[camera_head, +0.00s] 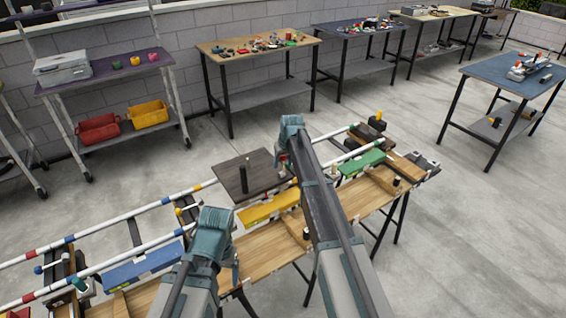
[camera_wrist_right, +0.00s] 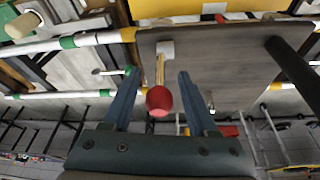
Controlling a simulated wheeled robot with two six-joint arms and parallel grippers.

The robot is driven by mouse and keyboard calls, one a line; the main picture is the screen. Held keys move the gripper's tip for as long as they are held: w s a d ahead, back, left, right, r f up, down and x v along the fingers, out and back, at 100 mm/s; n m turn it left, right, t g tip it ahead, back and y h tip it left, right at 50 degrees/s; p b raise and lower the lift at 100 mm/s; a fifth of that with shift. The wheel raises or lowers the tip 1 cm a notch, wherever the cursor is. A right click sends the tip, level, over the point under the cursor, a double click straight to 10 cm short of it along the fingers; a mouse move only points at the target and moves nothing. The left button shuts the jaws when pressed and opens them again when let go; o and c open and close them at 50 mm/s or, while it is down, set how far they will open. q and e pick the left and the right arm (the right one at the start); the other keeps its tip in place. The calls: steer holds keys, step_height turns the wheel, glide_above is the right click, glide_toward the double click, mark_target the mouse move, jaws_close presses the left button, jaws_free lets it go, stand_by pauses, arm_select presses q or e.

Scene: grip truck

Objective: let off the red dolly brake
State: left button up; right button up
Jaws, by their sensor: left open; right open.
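The dolly is a dark flat plate (camera_head: 238,180) on the striped rails; its grey underside or face fills the upper middle of the right wrist view (camera_wrist_right: 215,60). A brake lever with a red ball knob (camera_wrist_right: 159,101) and a pale wooden stem extends from a light bracket on it. My right gripper (camera_wrist_right: 159,74) is open, with its two blue fingers on either side of the lever, and a gap shows on both sides. In the head view my right gripper (camera_head: 284,158) is beside the plate's right edge, partly hiding the knob. My left gripper (camera_head: 233,270) is open and empty above the wooden bench.
Striped rails (camera_head: 139,211) run along the wooden bench (camera_head: 262,256). Blue (camera_head: 143,268), yellow (camera_head: 268,206) and green (camera_head: 361,163) blocks lie along it. A black post (camera_head: 244,181) stands on the plate. Other tables are well behind, with open floor between.

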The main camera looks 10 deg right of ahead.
steer(key=p+v, duration=1.2)
steer(key=v, duration=0.1)
steer(key=shift+r, duration=0.3)
steer(key=shift+a, duration=0.1)
steer(key=s+a+f+g, duration=0.1)
steer(key=s+a, duration=0.4)
steer(key=s, duration=0.7)
steer(key=s+a+n+g+h, duration=0.1)
steer(key=s+a, duration=0.4)
steer(key=s, duration=0.7)
steer(key=s+a+f+n+g+h+b, duration=0.1)
steer(key=s+a, duration=0.4)
steer(key=s, duration=0.8)
steer(key=shift+f+g, duration=0.35)
steer(key=shift+g, duration=0.35)
